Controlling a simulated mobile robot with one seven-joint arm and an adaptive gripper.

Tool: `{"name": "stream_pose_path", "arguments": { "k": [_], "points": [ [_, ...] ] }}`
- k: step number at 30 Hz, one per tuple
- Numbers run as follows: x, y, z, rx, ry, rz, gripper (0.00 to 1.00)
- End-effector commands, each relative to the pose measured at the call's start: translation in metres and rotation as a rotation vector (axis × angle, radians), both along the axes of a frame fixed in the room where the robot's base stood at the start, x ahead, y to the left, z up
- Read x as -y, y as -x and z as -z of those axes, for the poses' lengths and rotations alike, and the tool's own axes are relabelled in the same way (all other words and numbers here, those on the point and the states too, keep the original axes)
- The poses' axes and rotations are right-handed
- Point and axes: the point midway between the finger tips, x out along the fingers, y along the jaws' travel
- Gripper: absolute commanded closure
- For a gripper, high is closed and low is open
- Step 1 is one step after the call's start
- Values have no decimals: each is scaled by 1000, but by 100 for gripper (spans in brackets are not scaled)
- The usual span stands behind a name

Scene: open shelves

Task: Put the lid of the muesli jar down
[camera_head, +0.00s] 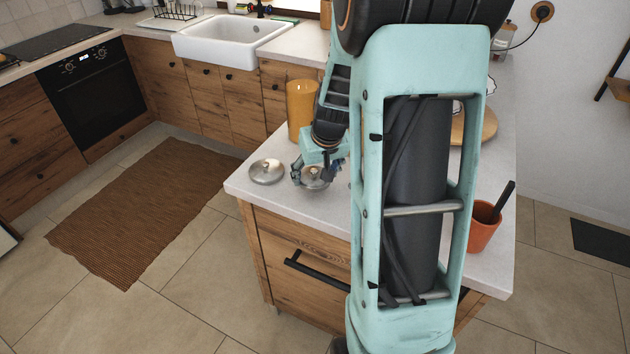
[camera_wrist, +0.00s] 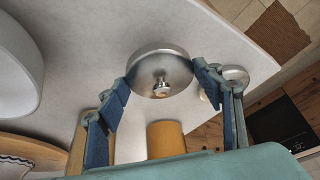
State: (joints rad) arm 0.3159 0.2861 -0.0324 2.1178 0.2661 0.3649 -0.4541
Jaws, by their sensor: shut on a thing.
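My gripper (camera_head: 315,172) is at the left part of the island counter, its jaws closed around a round metal lid (camera_head: 314,182). In the wrist view my gripper (camera_wrist: 161,78) has its fingers at opposite sides of this lid's rim (camera_wrist: 160,62), with the knob facing the camera. The lid is low over the counter; I cannot tell whether it touches it. A second, similar metal lid (camera_head: 266,171) lies on the counter to the left, and it also shows in the wrist view (camera_wrist: 236,73). I cannot make out which jar is the muesli jar.
An amber canister (camera_head: 301,108) stands behind my gripper and shows in the wrist view (camera_wrist: 166,140). An orange cup (camera_head: 485,228) with a dark utensil and a wooden board (camera_head: 487,125) are at the right. Bare counter (camera_head: 290,205) lies in front, near the edge.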

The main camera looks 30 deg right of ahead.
Motion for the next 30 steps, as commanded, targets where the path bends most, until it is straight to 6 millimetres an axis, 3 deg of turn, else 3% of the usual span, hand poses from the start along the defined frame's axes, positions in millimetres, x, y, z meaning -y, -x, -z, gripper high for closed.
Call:
{"name": "stream_pose_path", "arguments": {
  "k": [8,21,22,26,30],
  "points": [
    [0,5,37,0,1,1,63],
    [-1,6,41,0,1,1,63],
    [-1,6,40,0,1,1,37],
    [-1,6,39,0,1,1,23],
    [-1,6,39,0,1,1,22]
  ]
}}
